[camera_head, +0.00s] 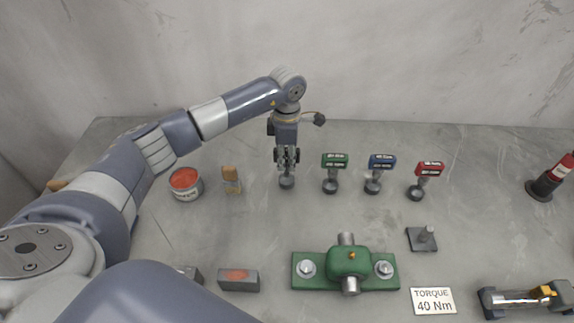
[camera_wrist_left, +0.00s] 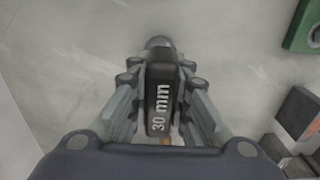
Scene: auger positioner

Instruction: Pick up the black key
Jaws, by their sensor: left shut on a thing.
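The black key (camera_wrist_left: 160,98) has a black handle marked "30 mm" and shows in the left wrist view between the fingers. My left gripper (camera_wrist_left: 160,110) is shut on this handle. In the head view my left gripper (camera_head: 287,157) points down over the key, whose round grey lower end (camera_head: 287,182) shows just below the fingertips. The fingers hide the handle there. I cannot tell whether the key's lower end touches the table. My right gripper is not in view.
Green (camera_head: 334,161), blue (camera_head: 382,162) and red (camera_head: 429,169) keys stand in a row to the right. An open red tin (camera_head: 186,182) and a wooden-handled brush (camera_head: 231,178) are to the left. A green bearing block (camera_head: 347,264) sits in front.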

